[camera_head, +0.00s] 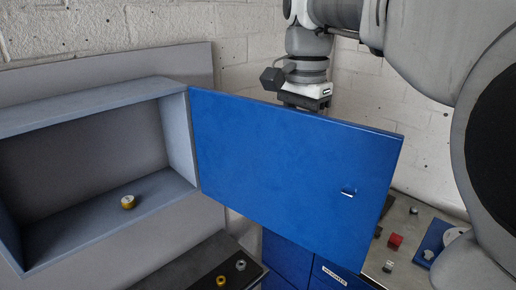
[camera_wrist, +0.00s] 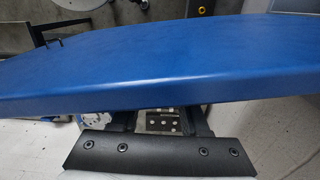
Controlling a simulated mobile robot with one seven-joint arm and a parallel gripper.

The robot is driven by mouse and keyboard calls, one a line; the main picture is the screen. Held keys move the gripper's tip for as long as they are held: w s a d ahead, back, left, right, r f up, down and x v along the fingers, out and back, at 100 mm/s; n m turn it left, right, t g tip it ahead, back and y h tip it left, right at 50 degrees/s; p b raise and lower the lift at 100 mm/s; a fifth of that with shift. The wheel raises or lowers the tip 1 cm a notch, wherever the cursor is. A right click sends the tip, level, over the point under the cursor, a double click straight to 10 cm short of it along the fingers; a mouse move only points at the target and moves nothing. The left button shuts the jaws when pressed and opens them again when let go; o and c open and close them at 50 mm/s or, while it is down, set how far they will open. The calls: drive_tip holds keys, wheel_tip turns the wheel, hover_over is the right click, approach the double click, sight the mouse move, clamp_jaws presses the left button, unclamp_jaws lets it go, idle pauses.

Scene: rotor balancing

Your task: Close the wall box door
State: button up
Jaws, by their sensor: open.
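The blue door (camera_head: 290,160) stands wide open, swung out to the right from the hinge side of the grey wall box (camera_head: 180,140). Its small metal handle (camera_head: 348,193) is near the free right edge. In the head view my gripper is behind the door, its fingers hidden and only the wrist above the top edge visible. In the wrist view the door (camera_wrist: 150,72) crosses the picture close in front, its handle (camera_wrist: 48,42) at the upper left. My gripper (camera_wrist: 160,121) is open, its fingertips covered by the door. I cannot tell whether it touches.
A brass-coloured round piece (camera_head: 128,202) lies inside the box. A dark shelf (camera_head: 190,268) with small round pieces is below. Space before the box opening looks clear.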

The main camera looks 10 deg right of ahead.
drive_tip(key=shift+f, duration=1.95)
clamp_jaws()
drive_tip(key=shift+r, duration=0.1)
